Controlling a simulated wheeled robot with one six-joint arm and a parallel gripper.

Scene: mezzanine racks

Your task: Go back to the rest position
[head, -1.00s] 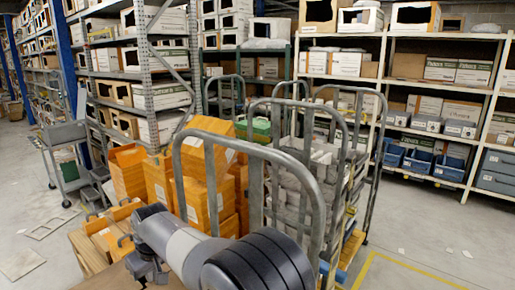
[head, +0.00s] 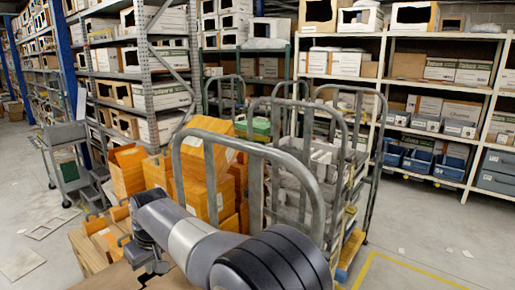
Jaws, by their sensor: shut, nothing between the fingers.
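My gripper (head: 152,271) is at the bottom left of the head view, below my wrist, pointing down over a brown surface (head: 110,279) at the lower edge. It is small and partly hidden by my arm. It looks shut, with nothing seen in it. My arm reaches from the bottom centre toward the left.
Roll cages (head: 312,165) with grey metal frames stand just beyond my arm. Orange boxes (head: 195,184) are stacked to their left. A grey cart (head: 65,135) stands at the far left. Racks (head: 385,85) of boxes line the back. Open floor (head: 440,240) lies to the right.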

